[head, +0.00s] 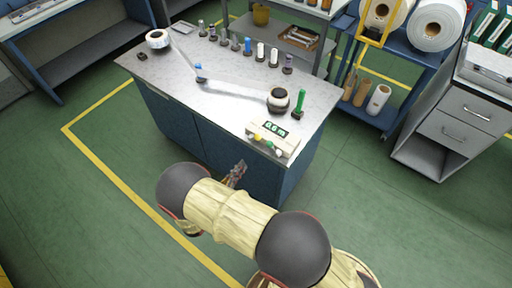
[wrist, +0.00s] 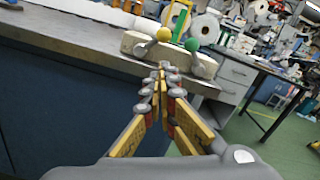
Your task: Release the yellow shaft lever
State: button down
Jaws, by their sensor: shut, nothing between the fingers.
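The yellow shaft lever (wrist: 163,34) shows as a yellow ball knob on a grey arm at the front of a cream control box (wrist: 128,42). In the head view the yellow knob (head: 257,138) is small, on the left part of the box (head: 291,146). A green-knobbed lever (wrist: 191,44) sits to its right; it also shows in the head view (head: 278,153). My gripper (wrist: 161,72) is shut and empty, its fingertips apart from both levers and below them in the wrist view. In the head view my gripper (head: 239,168) is in front of the bench.
The box stands at the front edge of a grey-topped bench (head: 190,75). A web runs across the top from a white roll (head: 158,39) to a dark-cored roll (head: 278,100). A green post (head: 300,99) stands behind the box.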

aim_at(250, 140)
jog(key=shift+d, duration=0.15)
jog(key=b+x, duration=0.1)
jog(key=x, duration=0.9)
jog(key=shift+b, duration=0.35)
jog(key=shift+r+n+p, duration=0.5)
jog(key=shift+n+p, duration=0.5)
jog(key=shift+n, duration=0.1)
jog(key=shift+r+n+p, duration=0.5)
jog(key=shift+n+p, duration=0.45)
jog(key=shift+n, duration=0.15)
jog(key=n+p, duration=0.1)
jog(key=n, duration=0.1)
jog(key=w+a+r+n+p, duration=0.1)
jog(key=n+p, duration=0.1)
jog(key=n, duration=0.1)
jog(key=a+r+n+p, duration=0.1)
jog(key=n+p, duration=0.1)
jog(key=n, duration=0.1)
jog(key=shift+w+r+y, duration=0.15)
jog(key=shift+w+y, duration=0.05)
jog(key=shift+y, duration=0.1)
jog(key=n, duration=0.1)
jog(key=a+n, duration=0.1)
jog(key=n, duration=0.1)
jog(key=shift+w+r+p, duration=0.1)
jog(key=shift+w+p, duration=0.25)
jog(key=shift+w, duration=0.05)
jog(key=shift+a, duration=0.15)
